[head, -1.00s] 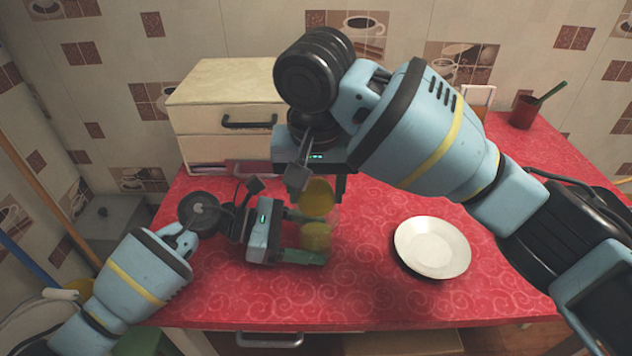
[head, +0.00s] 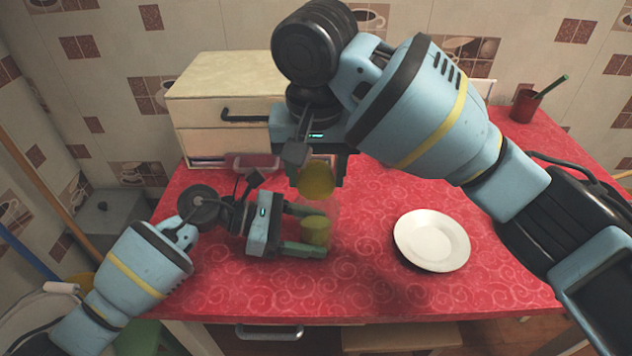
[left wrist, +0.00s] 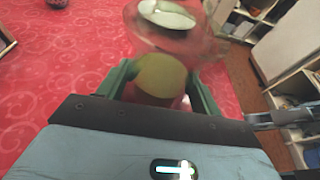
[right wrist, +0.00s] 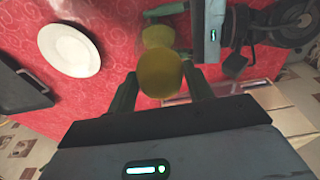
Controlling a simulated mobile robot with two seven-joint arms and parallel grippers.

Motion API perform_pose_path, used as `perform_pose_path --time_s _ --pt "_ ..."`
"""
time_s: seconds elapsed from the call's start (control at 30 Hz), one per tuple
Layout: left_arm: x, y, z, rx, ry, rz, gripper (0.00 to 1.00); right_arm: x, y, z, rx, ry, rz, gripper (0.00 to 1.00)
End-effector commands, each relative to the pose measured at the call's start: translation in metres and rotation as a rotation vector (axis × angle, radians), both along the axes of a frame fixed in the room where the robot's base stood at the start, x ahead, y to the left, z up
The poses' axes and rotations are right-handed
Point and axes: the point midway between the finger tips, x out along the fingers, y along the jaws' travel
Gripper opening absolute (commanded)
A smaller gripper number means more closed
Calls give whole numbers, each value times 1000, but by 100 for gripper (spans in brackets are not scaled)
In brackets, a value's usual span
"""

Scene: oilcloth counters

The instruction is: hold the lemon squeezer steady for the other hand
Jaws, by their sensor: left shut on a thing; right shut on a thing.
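The lemon squeezer seems to be the clear, see-through body with an olive-yellow part (head: 316,231), low over the red counter. My left gripper (head: 325,229) is shut on it from the side. The left wrist view shows the olive-yellow round part (left wrist: 160,76) between the fingers, with the clear glass part (left wrist: 178,38) just beyond. My right gripper (head: 318,184) points down above it, shut on a yellow lemon piece (head: 317,178). The right wrist view shows this round yellow piece (right wrist: 160,74) between the fingers. Whether piece and squeezer touch cannot be told.
A white plate (head: 432,240) lies on the red counter (head: 370,285) to the right. A cream drawer cabinet (head: 225,90) stands behind the grippers. A red cup with a green stick (head: 525,105) stands at the back right. The counter's front is clear.

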Motion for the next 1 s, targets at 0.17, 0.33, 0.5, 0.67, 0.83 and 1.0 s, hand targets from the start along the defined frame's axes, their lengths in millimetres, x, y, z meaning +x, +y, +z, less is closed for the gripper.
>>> perform_pose_path --time_s 0.17,0.33,0.5,0.67,0.83,1.0 --pt "0 0 0 0 0 0 52 0 0 3 0 -2 0 33" --pt "0 0 0 0 0 0 52 1 0 15 0 -3 0 33" --pt "0 0 0 0 0 0 52 0 0 28 0 -3 -1 33" --pt "0 0 0 0 0 0 52 0 0 29 0 0 -1 33" --pt "0 0 0 0 0 0 52 0 0 29 0 0 0 33" --pt "0 0 0 0 0 0 69 0 0 29 0 0 0 33"
